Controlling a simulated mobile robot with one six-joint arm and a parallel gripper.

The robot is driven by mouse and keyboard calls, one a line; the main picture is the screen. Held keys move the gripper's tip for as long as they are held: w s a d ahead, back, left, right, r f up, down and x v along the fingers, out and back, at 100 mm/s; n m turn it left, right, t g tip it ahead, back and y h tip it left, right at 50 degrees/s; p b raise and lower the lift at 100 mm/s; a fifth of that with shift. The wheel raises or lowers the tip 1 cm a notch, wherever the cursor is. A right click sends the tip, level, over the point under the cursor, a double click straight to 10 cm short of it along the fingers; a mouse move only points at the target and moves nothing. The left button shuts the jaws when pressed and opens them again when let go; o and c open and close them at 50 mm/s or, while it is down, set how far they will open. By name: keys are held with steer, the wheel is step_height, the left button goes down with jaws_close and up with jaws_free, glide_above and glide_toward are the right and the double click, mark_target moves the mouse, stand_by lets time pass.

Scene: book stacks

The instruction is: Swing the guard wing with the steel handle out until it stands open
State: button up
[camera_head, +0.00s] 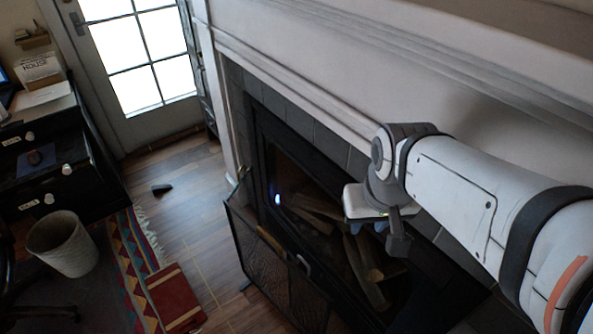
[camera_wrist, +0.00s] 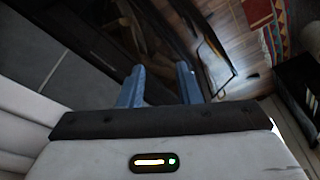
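A dark mesh fire guard (camera_head: 262,262) stands low in front of the fireplace, left of my gripper. A pale, steel-looking handle (camera_head: 303,264) shows near its right part. A yellowish bar (camera_head: 270,243) lies along its upper edge; I cannot tell whether it is a second handle. How far each wing is swung is unclear. My gripper (camera_head: 372,229) hangs in front of the firebox, right of and apart from the handle. In the wrist view its two blue fingers (camera_wrist: 160,78) are apart with nothing between them. A dark guard frame (camera_wrist: 222,58) shows beyond them; the handle is not clear there.
The firebox holds several logs (camera_head: 372,278). The mantel (camera_head: 440,75) runs above, close to my arm.

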steer(key=n+g+h+b, duration=0.15)
steer(key=n+b, duration=0.55)
steer(key=b, duration=0.7)
glide_toward(303, 260)
steer(key=f, duration=0.2)
steer(key=f+b, duration=0.1)
steer(key=f, duration=0.2)
steer(key=d+f+b, duration=0.1)
steer(key=f, duration=0.1)
steer(key=shift+w+f, duration=0.25)
steer(key=shift+w, duration=0.05)
jaws_close()
